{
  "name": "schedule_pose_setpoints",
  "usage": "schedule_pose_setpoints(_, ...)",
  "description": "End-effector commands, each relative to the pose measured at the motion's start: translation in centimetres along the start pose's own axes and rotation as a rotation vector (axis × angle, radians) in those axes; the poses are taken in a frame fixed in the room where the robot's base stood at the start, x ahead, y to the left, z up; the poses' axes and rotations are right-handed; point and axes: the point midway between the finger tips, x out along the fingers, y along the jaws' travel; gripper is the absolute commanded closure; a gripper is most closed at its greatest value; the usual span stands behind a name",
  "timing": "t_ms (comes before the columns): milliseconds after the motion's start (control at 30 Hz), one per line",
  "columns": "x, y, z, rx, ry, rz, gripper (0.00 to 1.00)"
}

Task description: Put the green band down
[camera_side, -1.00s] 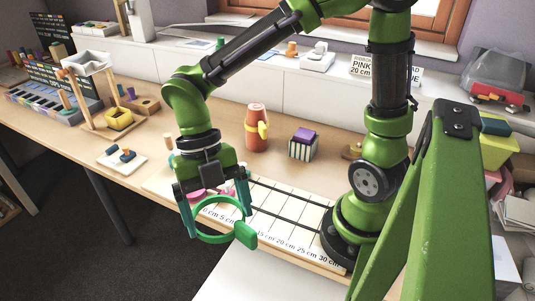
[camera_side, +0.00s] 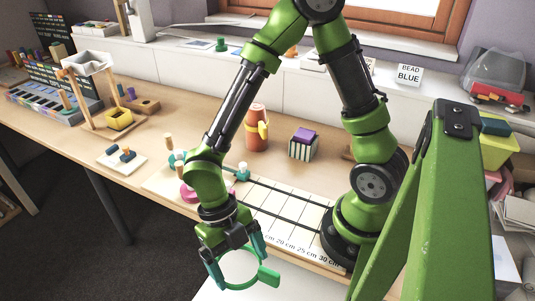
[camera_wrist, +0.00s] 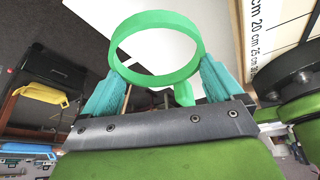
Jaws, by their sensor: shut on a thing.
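My gripper (camera_side: 237,262) is shut on the green band (camera_side: 272,278), with one teal finger on each side of it. The band is an open ring with a small tab on its right side. In the wrist view the band (camera_wrist: 168,79) sits between the fingertips of my gripper (camera_wrist: 158,75). The gripper hangs in front of the wooden table's (camera_side: 142,181) front edge, over a white surface (camera_side: 310,288). The band looks held clear of that surface, but the exact gap is hard to tell.
A white measuring board (camera_side: 300,214) with black lines and centimetre marks lies behind the gripper. A pink ring (camera_side: 187,192) and pegs are at its left.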

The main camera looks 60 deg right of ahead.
Motion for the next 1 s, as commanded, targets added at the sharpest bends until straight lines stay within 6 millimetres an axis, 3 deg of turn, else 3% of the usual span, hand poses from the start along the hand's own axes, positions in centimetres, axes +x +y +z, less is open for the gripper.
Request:
schedule_pose_setpoints(133,2.8,-0.1,0.9,-0.001,0.007,-0.005,0.35)
schedule_pose_setpoints(533,7.4,0.0,2.9,-0.001,0.003,-0.003,0.35)
schedule_pose_setpoints(1000,8.4,0.0,3.5,0.0,0.001,-0.002,0.35)
